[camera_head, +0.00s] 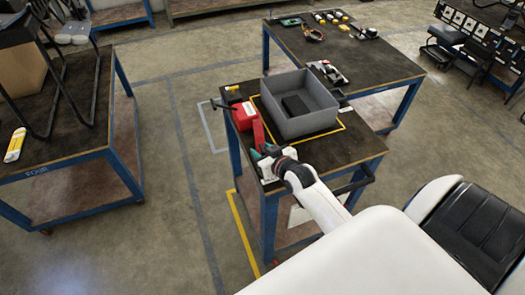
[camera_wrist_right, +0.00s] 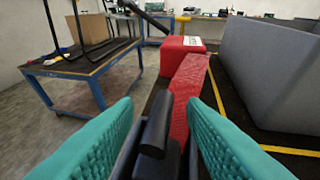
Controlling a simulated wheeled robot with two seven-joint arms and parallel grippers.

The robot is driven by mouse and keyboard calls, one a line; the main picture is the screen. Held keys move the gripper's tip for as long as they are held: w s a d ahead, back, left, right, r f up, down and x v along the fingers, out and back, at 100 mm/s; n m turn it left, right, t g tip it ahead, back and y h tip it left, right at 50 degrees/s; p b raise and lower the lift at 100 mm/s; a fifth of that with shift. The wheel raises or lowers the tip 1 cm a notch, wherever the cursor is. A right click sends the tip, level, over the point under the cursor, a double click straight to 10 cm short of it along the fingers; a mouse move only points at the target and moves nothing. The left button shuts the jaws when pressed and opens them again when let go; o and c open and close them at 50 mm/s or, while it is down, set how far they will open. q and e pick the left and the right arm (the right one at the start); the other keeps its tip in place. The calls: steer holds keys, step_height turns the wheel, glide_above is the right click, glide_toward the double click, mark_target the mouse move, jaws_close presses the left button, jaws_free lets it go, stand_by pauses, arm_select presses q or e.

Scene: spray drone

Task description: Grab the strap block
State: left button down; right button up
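A red block (camera_head: 243,116) with a pale label stands on the small work table, left of the grey bin; in the right wrist view the red block (camera_wrist_right: 182,52) is straight ahead. A red strap-like strip (camera_wrist_right: 186,92) runs from it toward my gripper; the strip (camera_head: 258,133) also shows in the head view. My right gripper (camera_head: 264,155) is at the table's near left corner, just short of the strip. Its teal fingers (camera_wrist_right: 160,130) are spread apart, with a dark rounded part between them that I cannot identify. My left gripper is not in view.
A grey bin (camera_head: 325,118) holding a dark item stands close to the right, inside a yellow outline (camera_head: 343,119). A black bar (camera_head: 219,104) juts left beside the red block. A second table (camera_head: 390,62) with tools adjoins behind; another table (camera_head: 80,150) stands left across open floor.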

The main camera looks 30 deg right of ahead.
steer(key=shift+x, duration=1.1)
jaws_close()
